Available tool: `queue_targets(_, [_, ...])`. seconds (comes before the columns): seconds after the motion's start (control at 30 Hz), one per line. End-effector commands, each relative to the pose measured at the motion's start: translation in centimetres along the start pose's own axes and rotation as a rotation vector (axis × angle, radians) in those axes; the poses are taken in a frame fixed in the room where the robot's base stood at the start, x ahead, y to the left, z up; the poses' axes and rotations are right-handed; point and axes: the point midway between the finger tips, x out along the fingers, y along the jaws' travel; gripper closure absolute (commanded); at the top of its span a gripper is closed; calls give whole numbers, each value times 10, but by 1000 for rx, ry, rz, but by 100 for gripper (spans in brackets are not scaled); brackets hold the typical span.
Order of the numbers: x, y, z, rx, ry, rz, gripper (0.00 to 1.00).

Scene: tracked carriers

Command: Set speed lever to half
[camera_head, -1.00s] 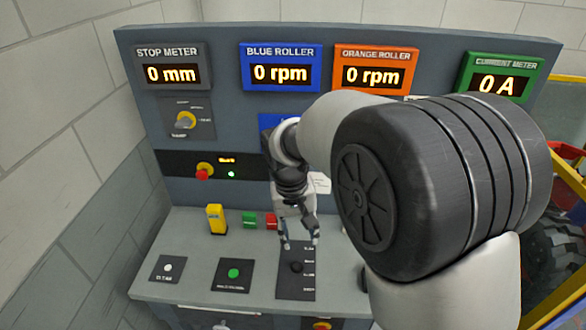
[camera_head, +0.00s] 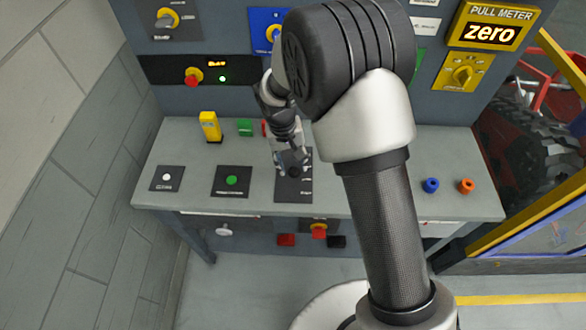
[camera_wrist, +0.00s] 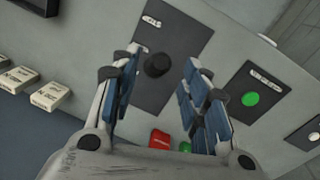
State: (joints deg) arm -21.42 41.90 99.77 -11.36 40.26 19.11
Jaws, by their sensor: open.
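The lever is a black round knob (camera_wrist: 157,65) on a dark labelled plate (camera_wrist: 178,28), seen in the wrist view. In the head view the plate (camera_head: 286,193) lies on the console's sloped desk, its upper part covered by my gripper (camera_head: 293,168). In the wrist view my gripper (camera_wrist: 162,60) is open, with blue-padded fingers on either side of the knob in the picture. The gap to the knob and any contact cannot be told. The plate's labels are too small to read.
A green button (camera_head: 231,180) and a white button (camera_head: 166,176) sit left of the plate. Blue (camera_head: 431,185) and orange (camera_head: 466,186) pieces are at the right. A yellow frame (camera_head: 540,225) borders the right side.

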Motion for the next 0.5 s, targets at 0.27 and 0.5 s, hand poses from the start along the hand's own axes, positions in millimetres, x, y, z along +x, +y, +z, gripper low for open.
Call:
queue_targets(0.27, [32,0,0,0,0,0,58])
queue_targets(0.5, [34,0,0,0,1,0,58])
